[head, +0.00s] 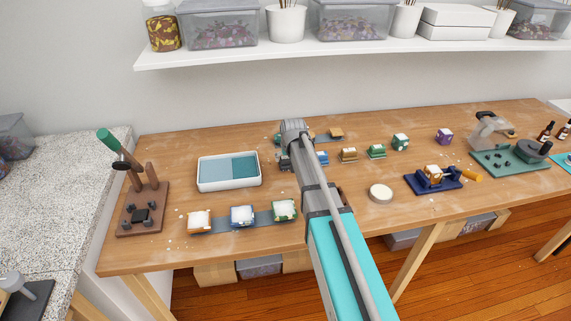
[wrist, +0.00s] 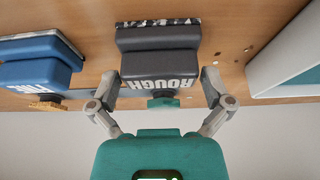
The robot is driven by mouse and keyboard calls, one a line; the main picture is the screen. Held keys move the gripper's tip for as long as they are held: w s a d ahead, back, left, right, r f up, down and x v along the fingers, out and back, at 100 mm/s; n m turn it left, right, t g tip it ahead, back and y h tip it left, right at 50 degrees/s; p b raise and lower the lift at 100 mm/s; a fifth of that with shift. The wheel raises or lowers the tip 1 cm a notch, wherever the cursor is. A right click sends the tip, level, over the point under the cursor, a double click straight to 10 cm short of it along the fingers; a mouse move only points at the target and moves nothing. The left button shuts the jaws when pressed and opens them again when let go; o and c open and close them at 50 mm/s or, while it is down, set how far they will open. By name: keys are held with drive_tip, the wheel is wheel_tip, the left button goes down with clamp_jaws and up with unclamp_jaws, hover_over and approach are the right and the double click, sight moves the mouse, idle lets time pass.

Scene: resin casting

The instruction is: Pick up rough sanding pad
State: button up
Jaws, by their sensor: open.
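The rough sanding pad (wrist: 160,65) is a dark grey block in the wrist view, with "ROUGH" in white letters upside down and a speckled black-and-white layer along its upper edge. My gripper (wrist: 164,82) is open, with one finger to each side of the pad's near end. I cannot tell whether either finger touches it. In the head view my arm reaches over the table's middle, and its end largely hides the pad.
A blue sanding pad (wrist: 35,68) lies close to the left in the wrist view, also in the head view (head: 321,157). A white-rimmed tray (head: 229,186) stands left of my arm. Several coloured blocks, including a green one (head: 285,210), sit around. A shelf (head: 350,45) runs above.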

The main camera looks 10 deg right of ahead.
drive_tip(key=c, duration=0.9)
drive_tip(key=shift+o, duration=0.2)
drive_tip(key=shift+r, duration=0.1)
wheel_tip(320, 180, up, 2)
drive_tip(key=p, duration=0.2)
drive_tip(key=shift+r+p, duration=0.25)
drive_tip(key=shift+p, duration=0.1)
drive_tip(key=s+d+r+p, duration=0.9)
drive_tip(key=d+r+p, duration=0.1)
drive_tip(key=shift+d+r, duration=0.15)
drive_tip(key=shift+d, duration=0.1)
drive_tip(key=shift+s, duration=0.1)
